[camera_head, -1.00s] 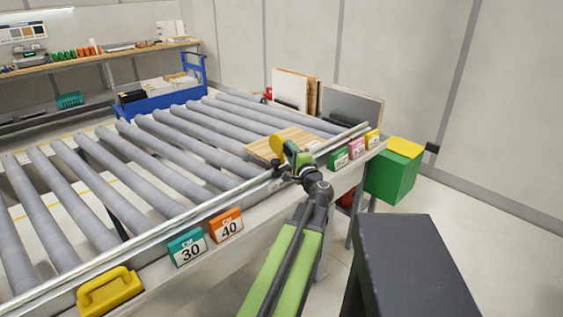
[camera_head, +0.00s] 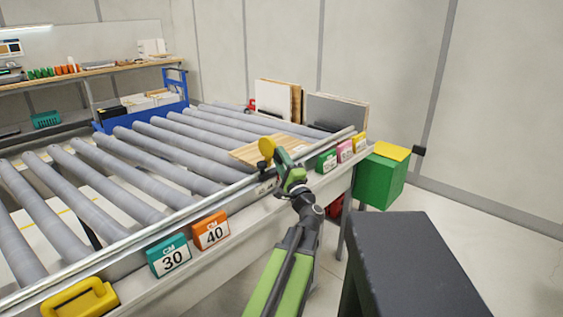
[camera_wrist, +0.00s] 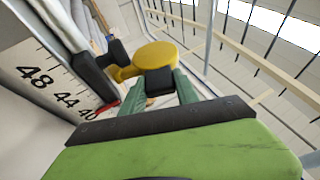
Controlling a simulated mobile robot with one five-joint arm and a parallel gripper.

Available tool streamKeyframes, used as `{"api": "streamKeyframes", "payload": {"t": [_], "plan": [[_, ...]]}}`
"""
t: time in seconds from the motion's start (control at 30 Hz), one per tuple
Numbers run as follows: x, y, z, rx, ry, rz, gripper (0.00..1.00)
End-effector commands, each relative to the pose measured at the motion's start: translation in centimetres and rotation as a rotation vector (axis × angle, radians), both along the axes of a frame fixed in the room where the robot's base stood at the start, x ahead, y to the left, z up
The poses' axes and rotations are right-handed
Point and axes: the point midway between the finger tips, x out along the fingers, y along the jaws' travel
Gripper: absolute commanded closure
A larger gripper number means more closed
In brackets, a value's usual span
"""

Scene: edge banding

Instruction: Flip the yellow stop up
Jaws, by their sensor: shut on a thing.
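The yellow stop (camera_head: 267,147) is a round yellow disc at the rail along the conveyor's near edge. It shows above the rail, in front of a wooden board lying on the rollers. My gripper (camera_head: 279,157) is right beside it. In the wrist view the stop (camera_wrist: 157,54) is a yellow disc with a yellow arm running left to a dark bracket. The green fingers of my gripper (camera_wrist: 160,82) are closed around a dark block just below the disc, apparently part of the stop. The fingers partly hide this contact.
The rail bears a green 30 cm sign (camera_head: 169,256), an orange 40 cm sign (camera_head: 211,230) and several coloured signs right of my gripper. A yellow handle (camera_head: 78,300) is at the lower left. A green box (camera_head: 379,180) stands at the right end. A ruler (camera_wrist: 52,86) runs alongside.

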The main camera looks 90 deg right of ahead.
Motion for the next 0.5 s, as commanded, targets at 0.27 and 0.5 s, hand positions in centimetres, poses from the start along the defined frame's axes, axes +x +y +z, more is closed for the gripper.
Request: {"api": "streamKeyframes", "payload": {"t": [0.27,0.5], "plan": [[0.01,0.03,-0.06,0.002,-0.001,-0.003,0.48],[0.05,0.04,-0.05,0.002,0.0,-0.003,0.42]]}}
